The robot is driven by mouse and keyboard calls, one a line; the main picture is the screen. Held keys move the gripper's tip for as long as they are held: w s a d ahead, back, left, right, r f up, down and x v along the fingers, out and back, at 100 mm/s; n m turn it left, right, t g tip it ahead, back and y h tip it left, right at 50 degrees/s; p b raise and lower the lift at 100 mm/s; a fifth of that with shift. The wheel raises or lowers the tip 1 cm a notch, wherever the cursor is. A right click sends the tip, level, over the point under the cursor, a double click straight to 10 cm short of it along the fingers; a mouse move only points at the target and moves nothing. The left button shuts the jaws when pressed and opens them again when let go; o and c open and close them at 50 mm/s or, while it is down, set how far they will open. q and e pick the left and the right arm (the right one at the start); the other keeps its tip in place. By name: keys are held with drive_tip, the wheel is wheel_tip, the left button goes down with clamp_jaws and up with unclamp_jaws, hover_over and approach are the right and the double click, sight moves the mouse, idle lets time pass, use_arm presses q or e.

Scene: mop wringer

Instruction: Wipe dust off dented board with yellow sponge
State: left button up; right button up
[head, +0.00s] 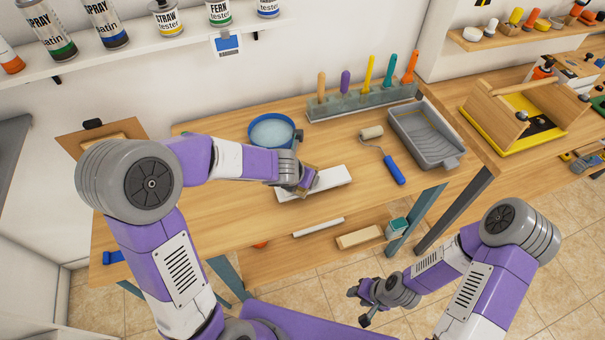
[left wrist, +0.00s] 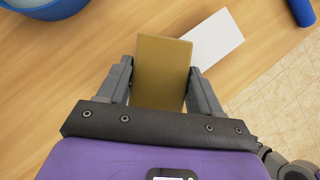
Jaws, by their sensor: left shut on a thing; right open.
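The board is a white flat slab (head: 330,181) lying on the wooden workbench (head: 225,215). It also shows in the left wrist view (left wrist: 216,40), partly behind the sponge. My left gripper (head: 305,190) is at the board's left part and shut on the sponge, a yellow-brown block (left wrist: 162,72) held between both fingers. Whether the sponge touches the board I cannot tell. No dust or dent can be made out at this size. My right gripper (head: 366,304) is open and empty, low in front of the bench, away from the board.
A blue bucket (head: 258,143) of water stands behind my left gripper. A paint roller with blue handle (head: 393,170) and a grey paint tray (head: 431,148) lie right of the board. A rack of colored-handled tools (head: 340,107) stands at the back. The bench front-left is clear.

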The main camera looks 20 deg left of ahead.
sight(282, 191)
use_arm(q)
drive_tip(key=shift+f+b, duration=0.35)
drive_tip(key=shift+f, duration=0.1)
drive_tip(key=shift+s+a, duration=0.6)
drive_tip(key=shift+a, duration=0.25)
drive_tip(key=shift+s+a, duration=0.55)
drive_tip(key=shift+a, duration=0.25)
drive_tip(key=shift+s+a, duration=0.6)
drive_tip(key=shift+a, duration=0.25)
drive_tip(key=shift+p, duration=0.35)
drive_tip(key=shift+d, duration=0.1)
drive_tip(key=shift+w+d+f, duration=0.1)
drive_tip(key=shift+w+d, duration=0.45)
drive_tip(key=shift+d, duration=0.25)
drive_tip(key=shift+w+d+r, duration=0.1)
drive_tip(key=shift+w+d, duration=0.5)
drive_tip(key=shift+d, duration=0.25)
drive_tip(key=shift+w+d+f, duration=0.1)
drive_tip(key=shift+w+d, duration=0.45)
drive_tip(key=shift+d, duration=0.25)
drive_tip(key=shift+s+a+f, duration=0.1)
drive_tip(key=shift+s+a, duration=0.5)
drive_tip(key=shift+a, duration=0.25)
drive_tip(key=shift+s+a+r, duration=0.1)
drive_tip(key=shift+s+a, duration=0.45)
drive_tip(key=shift+a, duration=0.3)
drive_tip(key=shift+s+a+f, duration=0.1)
drive_tip(key=shift+s+a, duration=0.5)
drive_tip(key=shift+a, duration=0.25)
